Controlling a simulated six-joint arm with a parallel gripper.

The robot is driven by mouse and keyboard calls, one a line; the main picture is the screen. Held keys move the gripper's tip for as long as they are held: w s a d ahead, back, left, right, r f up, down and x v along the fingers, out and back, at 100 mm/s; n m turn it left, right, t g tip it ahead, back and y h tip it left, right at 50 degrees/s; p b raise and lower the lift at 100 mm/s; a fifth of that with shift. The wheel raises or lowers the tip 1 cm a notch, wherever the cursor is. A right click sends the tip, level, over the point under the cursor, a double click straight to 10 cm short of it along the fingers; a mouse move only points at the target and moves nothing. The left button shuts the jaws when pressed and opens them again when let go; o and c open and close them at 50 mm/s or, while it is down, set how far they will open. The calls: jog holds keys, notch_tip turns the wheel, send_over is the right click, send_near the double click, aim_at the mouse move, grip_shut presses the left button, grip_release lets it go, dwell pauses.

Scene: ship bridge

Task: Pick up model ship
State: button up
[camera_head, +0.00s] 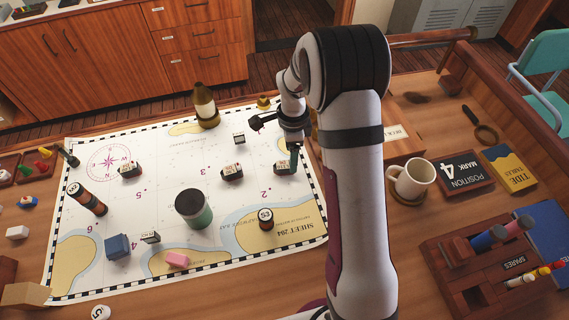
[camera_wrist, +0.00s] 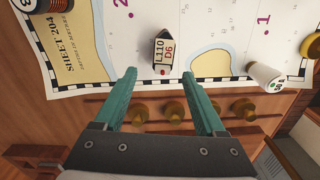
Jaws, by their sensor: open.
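A small dark model ship with white top labels reading L110 and D6 (camera_wrist: 162,52) lies on the chart near its edge. In the wrist view it is just beyond and between the tips of my gripper (camera_wrist: 160,74), whose teal fingers are apart with nothing held. In the head view this ship (camera_head: 282,168) is beside my gripper (camera_head: 293,160), partly hidden by a finger. Two similar ships, a middle one (camera_head: 232,173) and a left one (camera_head: 130,170), lie further left on the chart.
A mug (camera_head: 411,178) and a wooden rack (camera_head: 480,265) stand right of my arm. A white piece (camera_wrist: 264,76) lies right of my fingers.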

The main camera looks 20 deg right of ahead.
aim_at(284, 167)
jog(key=f, duration=0.4)
jog(key=shift+w+a+f, duration=0.1)
jog(key=shift+w+f, duration=0.1)
jog(key=shift+f, duration=0.15)
grip_shut()
